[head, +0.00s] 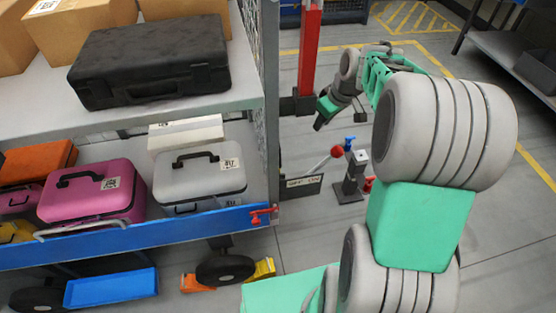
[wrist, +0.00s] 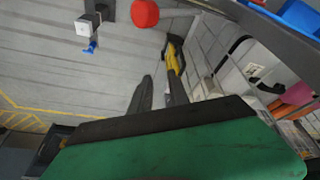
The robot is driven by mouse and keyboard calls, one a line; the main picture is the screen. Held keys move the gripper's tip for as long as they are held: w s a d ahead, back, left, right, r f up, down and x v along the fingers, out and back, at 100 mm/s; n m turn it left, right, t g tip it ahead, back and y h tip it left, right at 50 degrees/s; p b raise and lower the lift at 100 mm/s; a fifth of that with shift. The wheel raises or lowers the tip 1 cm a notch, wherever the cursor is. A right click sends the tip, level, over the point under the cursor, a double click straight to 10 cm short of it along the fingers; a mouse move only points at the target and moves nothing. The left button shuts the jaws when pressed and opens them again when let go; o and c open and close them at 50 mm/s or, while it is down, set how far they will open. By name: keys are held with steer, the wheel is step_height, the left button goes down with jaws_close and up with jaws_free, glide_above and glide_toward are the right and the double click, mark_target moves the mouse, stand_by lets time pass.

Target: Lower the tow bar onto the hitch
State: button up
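The post's top also shows in the wrist view (wrist: 88,24). My gripper (head: 319,124) points down, just right of the bar's lower end and above the post. In the wrist view its two dark fingers (wrist: 159,78) are apart with nothing between them. The bar is not clearly seen there.
The cart's blue-edged shelf (head: 130,237) holds pink and grey cases; a black case (head: 150,62) lies above. A wheel (head: 225,268) has a yellow pedal (head: 265,268).

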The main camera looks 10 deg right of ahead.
steer(key=w+a+f+n+b, duration=0.1)
steer(key=w+a+f+b, duration=0.2)
steer(key=f, duration=0.5)
steer(key=w+a+f+n+y+b, duration=0.1)
steer(key=w+a+f+n+b, duration=0.1)
steer(key=a+f+b, duration=0.2)
steer(key=w+a+f+n+g+y+b, duration=0.1)
steer(key=w+a+f+b, duration=0.2)
steer(key=f, duration=1)
steer(key=shift+w+a+n+b, duration=0.3)
steer(key=shift+w+n+b, duration=0.1)
steer(key=shift+b, duration=1.4)
steer(key=shift+r, duration=0.1)
jaws_close()
